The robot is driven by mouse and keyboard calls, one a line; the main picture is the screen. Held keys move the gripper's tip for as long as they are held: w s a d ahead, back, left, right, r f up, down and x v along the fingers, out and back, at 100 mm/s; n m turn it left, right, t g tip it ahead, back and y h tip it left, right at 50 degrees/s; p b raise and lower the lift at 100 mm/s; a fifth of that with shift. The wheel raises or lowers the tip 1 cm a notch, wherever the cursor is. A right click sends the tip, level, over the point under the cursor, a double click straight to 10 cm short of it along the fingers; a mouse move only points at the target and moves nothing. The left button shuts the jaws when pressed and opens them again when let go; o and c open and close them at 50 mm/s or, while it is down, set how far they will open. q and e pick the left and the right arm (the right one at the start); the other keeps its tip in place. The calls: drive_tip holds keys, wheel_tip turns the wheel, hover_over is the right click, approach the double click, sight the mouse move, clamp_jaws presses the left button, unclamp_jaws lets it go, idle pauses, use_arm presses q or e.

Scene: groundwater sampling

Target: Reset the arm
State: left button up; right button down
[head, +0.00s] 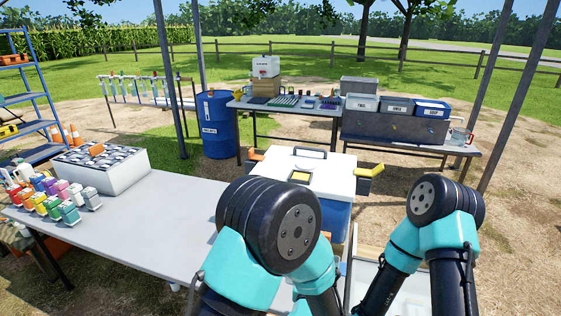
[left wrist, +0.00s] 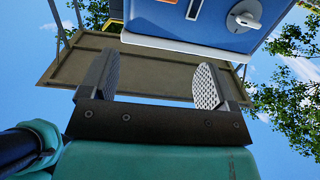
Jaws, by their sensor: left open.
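My left gripper (left wrist: 152,86) shows in the left wrist view. Its two padded fingers stand wide apart with nothing between them. A blue cooler with a white lid (head: 302,165) stands in the middle of the head view, partly behind my left arm. A blue box wall, apparently the cooler's, with a white fitting shows in the left wrist view (left wrist: 195,22), beyond the fingertips and apart from them. In the head view both of my arms are bent at the lower middle and right; neither gripper shows there. My right gripper is in no view.
A grey table (head: 150,208) at left holds several coloured bottles (head: 58,195) and a white box (head: 100,165). A blue barrel (head: 216,125) stands behind. A back table holds kits, and a bench at right holds grey bins (head: 395,125). Metal posts rise around.

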use_arm(q)
drive_tip(key=a+f+n+g+y, duration=0.25)
drive_tip(key=a+f+g, duration=0.45)
drive_tip(key=a+f, duration=1)
drive_tip(key=s+a+f+n+g, duration=0.1)
drive_tip(key=s+a+f+g, duration=0.2)
drive_tip(key=s+a, duration=0.4)
drive_tip(key=s+a+f+n+g, duration=0.2)
drive_tip(key=s+a+g, duration=0.3)
drive_tip(key=s+a, duration=0.3)
drive_tip(key=a+f, duration=0.1)
drive_tip(key=a, duration=0.3)
drive_tip(key=shift+f+g, duration=0.35)
drive_tip(key=shift+g, duration=0.05)
drive_tip(key=shift+s, duration=0.1)
drive_tip(key=shift+c, duration=0.5)
